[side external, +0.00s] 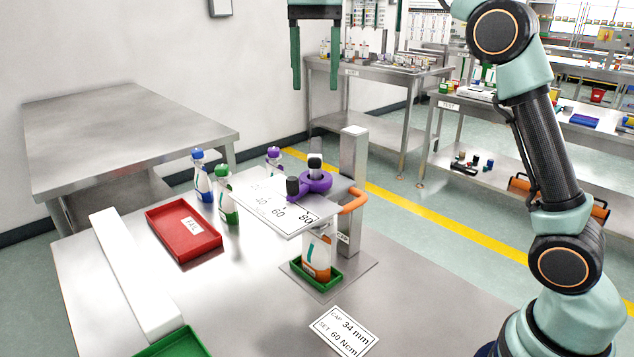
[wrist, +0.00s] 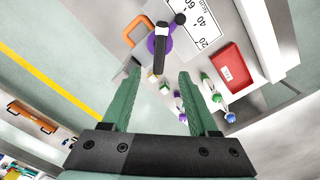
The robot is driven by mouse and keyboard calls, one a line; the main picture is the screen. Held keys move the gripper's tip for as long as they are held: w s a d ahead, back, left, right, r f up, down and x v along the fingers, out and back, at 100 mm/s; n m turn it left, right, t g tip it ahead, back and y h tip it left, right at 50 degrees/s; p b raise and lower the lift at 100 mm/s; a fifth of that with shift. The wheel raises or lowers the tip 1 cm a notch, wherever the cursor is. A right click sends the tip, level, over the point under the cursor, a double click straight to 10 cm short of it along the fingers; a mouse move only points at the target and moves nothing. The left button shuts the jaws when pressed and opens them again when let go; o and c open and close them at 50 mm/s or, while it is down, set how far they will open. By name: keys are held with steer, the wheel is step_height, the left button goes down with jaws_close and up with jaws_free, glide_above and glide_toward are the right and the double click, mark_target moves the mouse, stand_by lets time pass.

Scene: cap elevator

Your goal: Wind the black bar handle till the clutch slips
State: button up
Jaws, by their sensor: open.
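The black bar handle (side external: 315,160) stands on a purple hub (side external: 318,183) above the numbered scale plate (side external: 255,200). In the wrist view the bar (wrist: 161,58) shows as a long black shape over the purple hub (wrist: 152,44). A black knob (side external: 292,187) sits at the hub's left side. My gripper (side external: 316,86) is open, empty and pointing down, high above the handle and apart from it. In the wrist view the bar lies between and beyond my gripper's fingertips (wrist: 160,72). A white and orange bottle (side external: 318,254) stands in a green holder under the plate, its top hidden.
A steel column (side external: 354,165) and an orange handle (side external: 353,202) stand close right of the hub. Bottles with blue (side external: 198,155), green (side external: 223,172) and purple (side external: 273,153) caps and a red tray (side external: 183,230) are left. A card (side external: 344,332) reads CAP 34 mm, SET 60 Ncm.

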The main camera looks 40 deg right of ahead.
mark_target(315, 146)
steer(key=shift+r, duration=0.2)
steer(key=shift+f, duration=0.2)
steer(key=shift+f, duration=5.9)
jaws_close()
